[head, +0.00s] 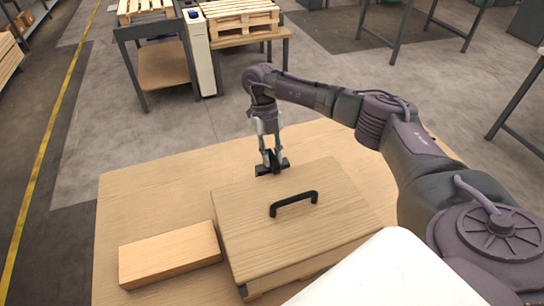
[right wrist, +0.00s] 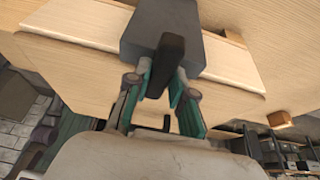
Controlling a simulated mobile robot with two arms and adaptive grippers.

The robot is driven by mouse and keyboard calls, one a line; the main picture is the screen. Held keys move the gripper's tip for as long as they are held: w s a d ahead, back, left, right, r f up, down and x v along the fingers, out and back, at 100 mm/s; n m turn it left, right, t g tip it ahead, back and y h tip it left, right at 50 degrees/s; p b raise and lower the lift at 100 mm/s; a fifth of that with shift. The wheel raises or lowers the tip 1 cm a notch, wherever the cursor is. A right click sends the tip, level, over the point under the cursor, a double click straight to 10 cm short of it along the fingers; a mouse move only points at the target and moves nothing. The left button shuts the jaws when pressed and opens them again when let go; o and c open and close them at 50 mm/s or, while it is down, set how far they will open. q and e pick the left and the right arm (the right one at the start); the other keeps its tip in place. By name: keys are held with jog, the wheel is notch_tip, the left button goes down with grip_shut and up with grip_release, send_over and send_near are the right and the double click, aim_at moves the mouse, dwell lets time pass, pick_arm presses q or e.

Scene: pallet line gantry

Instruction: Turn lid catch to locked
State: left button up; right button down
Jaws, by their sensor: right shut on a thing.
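A wooden box lid (head: 245,215) with a black arched handle (head: 293,203) lies on the wooden table. A small black catch (head: 262,169) sits at the lid's far edge. In the right wrist view, the catch shows as a dark grey block (right wrist: 145,32) with a black lever (right wrist: 170,52). My right gripper (head: 271,160) reaches down from above and is shut on the lever, with one green-sided finger on each side; it also shows in the right wrist view (right wrist: 164,82). The fingers partly hide the catch in the head view. My left gripper is out of view.
A plain wooden block (head: 168,255) lies on the table (head: 150,190) left of the box. Pallets (head: 240,17) rest on benches farther back, across open floor.

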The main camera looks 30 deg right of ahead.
jog(key=shift+w, duration=0.1)
dwell(0.4)
jog(key=c, duration=1)
grip_release()
jog(key=v, duration=1.2)
